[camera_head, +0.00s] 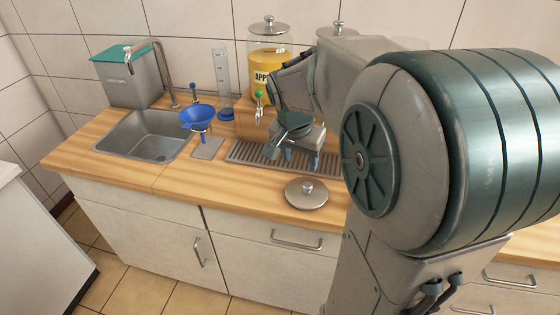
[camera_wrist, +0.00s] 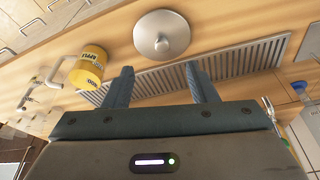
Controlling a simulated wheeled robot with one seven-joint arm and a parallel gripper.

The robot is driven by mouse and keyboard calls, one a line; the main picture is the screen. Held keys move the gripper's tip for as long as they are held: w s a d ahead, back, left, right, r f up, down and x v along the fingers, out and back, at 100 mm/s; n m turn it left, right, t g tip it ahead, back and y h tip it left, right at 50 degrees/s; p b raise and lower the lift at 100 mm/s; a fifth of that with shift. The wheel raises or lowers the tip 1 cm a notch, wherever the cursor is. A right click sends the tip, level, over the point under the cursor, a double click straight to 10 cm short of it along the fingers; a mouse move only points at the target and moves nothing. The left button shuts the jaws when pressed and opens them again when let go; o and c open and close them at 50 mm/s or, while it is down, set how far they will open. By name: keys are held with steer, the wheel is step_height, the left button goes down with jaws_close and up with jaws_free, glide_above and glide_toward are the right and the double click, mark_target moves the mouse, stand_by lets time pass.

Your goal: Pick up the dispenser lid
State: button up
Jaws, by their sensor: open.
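A round metal lid (camera_head: 306,193) with a knob lies flat on the wooden counter, in front of the drip grate. It also shows in the wrist view (camera_wrist: 160,38), knob toward the camera, just beyond my fingertips. My gripper (camera_head: 302,160) is over the grate, behind the lid, and apart from it. In the wrist view my two fingers (camera_wrist: 159,76) are spread with nothing between them. A dispenser (camera_head: 270,62) with yellow liquid stands at the back, with its own metal lid on top.
A drip grate (camera_head: 240,154) lies beneath my gripper. A blue funnel on a stand (camera_head: 197,118), a sink (camera_head: 150,134) and a grey bin (camera_head: 130,78) are to the left. A yellow labelled container (camera_wrist: 88,66) stands on the counter. The counter around the lid is clear.

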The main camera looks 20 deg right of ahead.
step_height(320, 180, down, 3)
steer(key=w+d+m, duration=0.2)
glide_above(307, 184)
steer(key=s+a, duration=0.2)
steer(key=x, duration=0.4)
steer(key=a+x, duration=0.1)
steer(key=x, duration=0.1)
steer(key=shift+s+f, duration=0.25)
steer(key=shift+s, duration=0.05)
steer(key=shift+d+p+x, duration=0.2)
steer(key=shift+p+x, duration=0.55)
steer(key=shift+x, duration=2.2)
steer(key=shift+w+r, duration=0.1)
steer(key=shift+w, duration=0.05)
steer(key=shift+c, duration=0.3)
steer(key=c, duration=1)
